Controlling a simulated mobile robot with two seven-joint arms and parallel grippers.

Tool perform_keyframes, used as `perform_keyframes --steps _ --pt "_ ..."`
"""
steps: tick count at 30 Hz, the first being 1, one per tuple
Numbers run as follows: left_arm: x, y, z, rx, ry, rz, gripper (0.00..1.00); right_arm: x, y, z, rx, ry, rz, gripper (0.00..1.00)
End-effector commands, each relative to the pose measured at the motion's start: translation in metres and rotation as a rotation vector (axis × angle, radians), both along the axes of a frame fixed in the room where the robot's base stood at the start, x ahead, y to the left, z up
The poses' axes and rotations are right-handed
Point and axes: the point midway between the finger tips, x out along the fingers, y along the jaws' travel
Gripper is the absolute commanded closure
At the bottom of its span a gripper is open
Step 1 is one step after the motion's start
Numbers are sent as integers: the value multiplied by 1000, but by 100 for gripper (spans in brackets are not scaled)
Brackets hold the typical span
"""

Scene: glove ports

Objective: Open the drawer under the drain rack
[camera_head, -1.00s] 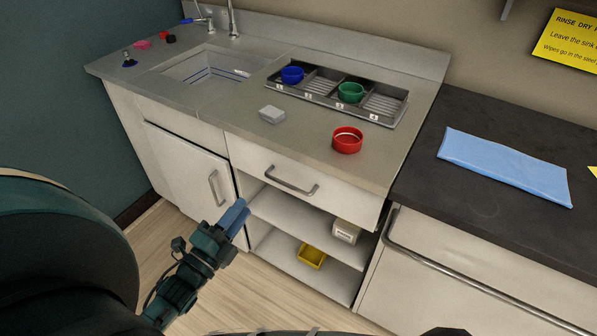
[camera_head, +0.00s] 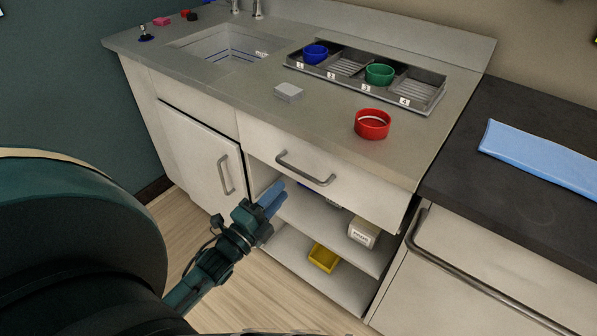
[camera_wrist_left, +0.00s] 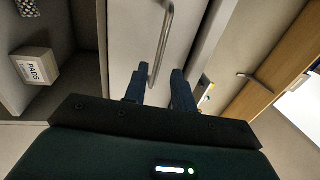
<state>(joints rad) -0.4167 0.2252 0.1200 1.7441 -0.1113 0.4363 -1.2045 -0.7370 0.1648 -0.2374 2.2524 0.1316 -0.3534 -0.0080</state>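The drawer (camera_head: 355,178) has a pale front with a grey bar handle (camera_head: 305,169) and sits under the counter, in front of the drain rack (camera_head: 425,97). It looks shut. My left gripper (camera_head: 272,196) has blue fingers and is below and left of the handle in the head view, before the open shelves. In the left wrist view, its fingers (camera_wrist_left: 157,88) are apart with nothing between the tips. The handle (camera_wrist_left: 163,40) runs lengthwise ahead of the gap there, and I see no contact. My right gripper is not in view.
A cupboard door (camera_head: 203,160) with its own handle is left of the shelves. A white box (camera_head: 363,233) and a yellow bin (camera_head: 323,257) are on the shelves below.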

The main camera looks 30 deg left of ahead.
Motion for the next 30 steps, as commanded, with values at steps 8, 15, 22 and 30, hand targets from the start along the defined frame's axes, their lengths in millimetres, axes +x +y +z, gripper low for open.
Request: perform_keyframes --steps 8,15,22,30 --pt "56 -4 11 0 -2 -1 74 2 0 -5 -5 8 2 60" --pt "77 -6 15 -1 0 -1 74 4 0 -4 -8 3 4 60" --pt "80 -6 15 -1 1 0 74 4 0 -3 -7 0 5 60" --pt "79 -6 15 -1 1 0 88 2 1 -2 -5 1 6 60"
